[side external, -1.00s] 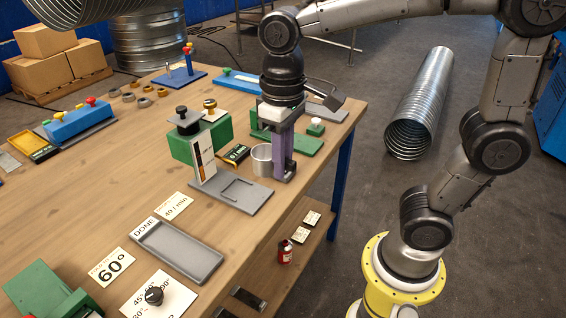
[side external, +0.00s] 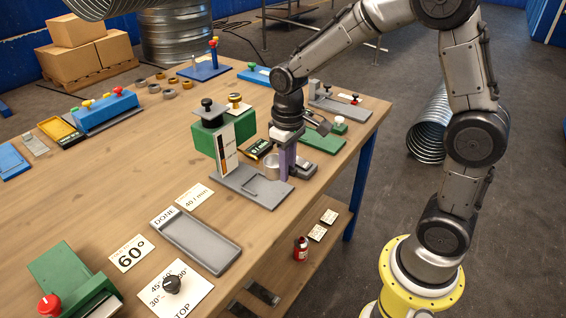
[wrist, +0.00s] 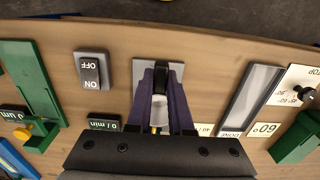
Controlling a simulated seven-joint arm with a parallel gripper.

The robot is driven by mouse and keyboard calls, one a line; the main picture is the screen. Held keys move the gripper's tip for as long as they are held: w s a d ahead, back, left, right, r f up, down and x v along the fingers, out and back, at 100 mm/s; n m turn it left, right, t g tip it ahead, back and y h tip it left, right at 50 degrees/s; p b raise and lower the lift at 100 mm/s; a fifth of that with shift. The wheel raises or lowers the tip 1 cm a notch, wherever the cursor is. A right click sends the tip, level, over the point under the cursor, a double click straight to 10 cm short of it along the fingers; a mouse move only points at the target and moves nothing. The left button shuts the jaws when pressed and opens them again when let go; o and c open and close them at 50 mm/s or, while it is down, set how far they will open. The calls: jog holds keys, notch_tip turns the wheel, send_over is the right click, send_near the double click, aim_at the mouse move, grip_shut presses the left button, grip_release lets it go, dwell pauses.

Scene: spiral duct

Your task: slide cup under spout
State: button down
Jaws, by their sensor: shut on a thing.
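The small metal cup (side external: 271,167) stands at the right part of the dispenser's flat grey base plate (side external: 262,193); whether it is fully on the plate I cannot tell. My gripper (side external: 287,168), with purple fingers, is shut on the cup at its right side. The dispenser has a green body (side external: 243,128), a dark knob on top and a white gauge strip (side external: 226,150); its spout is hard to make out. In the wrist view my fingers (wrist: 160,88) close on a dark part, over the grey plate (wrist: 139,74); the cup's bowl is hard to tell there.
A grey ON/OFF switch (wrist: 91,70) and a dark 0 / min display (wrist: 104,122) lie close to the gripper. A grey DONE tray (side external: 205,245) lies in front, and a green plate (side external: 322,139) behind. Bare wood lies left of the dispenser.

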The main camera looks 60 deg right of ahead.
aim_at(267, 158)
jog(key=shift+f, duration=3)
jog(key=shift+w+f, duration=0.2)
jog(key=shift+w, duration=2.35)
jog(key=shift+w+f, duration=0.15)
jog(key=shift+w, duration=0.25)
jog(key=shift+c, duration=0.9)
grip_release()
jog(key=shift+r, duration=3.5)
